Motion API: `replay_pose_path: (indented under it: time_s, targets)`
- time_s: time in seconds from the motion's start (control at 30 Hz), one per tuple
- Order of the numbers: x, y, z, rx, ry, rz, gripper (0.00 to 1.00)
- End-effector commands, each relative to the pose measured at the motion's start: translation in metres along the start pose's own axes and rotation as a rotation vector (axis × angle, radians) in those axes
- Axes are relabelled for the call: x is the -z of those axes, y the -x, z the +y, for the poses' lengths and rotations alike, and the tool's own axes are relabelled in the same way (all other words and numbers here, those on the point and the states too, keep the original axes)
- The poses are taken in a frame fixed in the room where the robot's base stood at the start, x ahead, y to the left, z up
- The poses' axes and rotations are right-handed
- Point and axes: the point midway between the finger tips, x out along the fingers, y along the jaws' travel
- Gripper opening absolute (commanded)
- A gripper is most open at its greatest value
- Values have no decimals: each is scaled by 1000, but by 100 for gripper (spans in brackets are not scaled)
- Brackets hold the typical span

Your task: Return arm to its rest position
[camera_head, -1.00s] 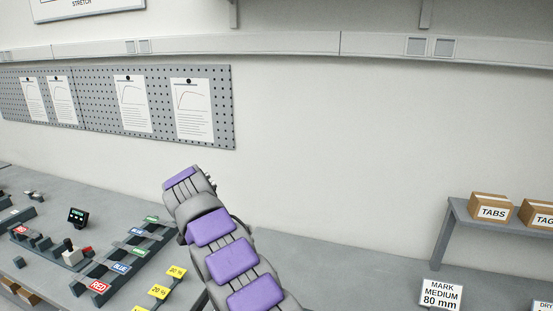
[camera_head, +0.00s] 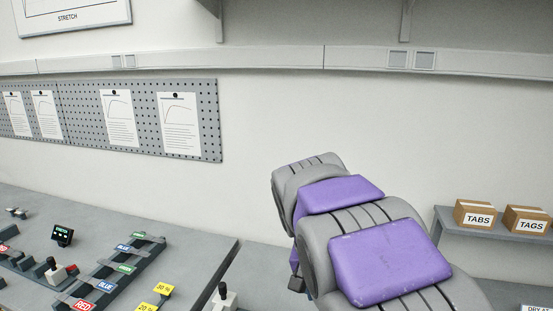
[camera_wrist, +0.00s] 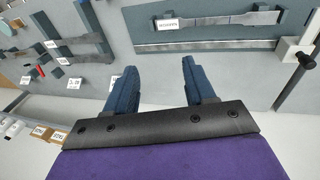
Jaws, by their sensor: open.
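My arm, grey with purple pads, rises from the lower right of the head view and hides part of the bench and wall. Its gripper end is hidden behind the arm links there. In the wrist view my gripper (camera_wrist: 155,85) shows two blue fingers spread apart with nothing between them. Plain grey surface lies beyond the fingertips.
A grey bench (camera_head: 190,225) at left carries a rack (camera_head: 115,270) with red, blue and green tags, and yellow percent cards (camera_head: 162,288). A shelf (camera_head: 470,229) at right holds boxes (camera_head: 475,214). A pegboard (camera_head: 80,110) hangs on the wall.

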Motion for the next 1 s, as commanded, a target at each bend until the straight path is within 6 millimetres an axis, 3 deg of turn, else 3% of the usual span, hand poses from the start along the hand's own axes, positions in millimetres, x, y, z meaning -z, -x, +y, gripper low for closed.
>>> replay_pose_path:
  time_s: [0.1,0.3,0.5,0.7,0.83,1.0]
  targets:
    - [-38,-8,29,24,31,-41,54]
    - [-106,-27,63,78,96,-103,54]
    - [-179,-52,84,141,168,-156,54]
    - [-245,-76,92,200,236,-195,54]
    - [-269,-86,93,223,266,-204,54]
    - [-280,-90,93,234,278,-208,54]
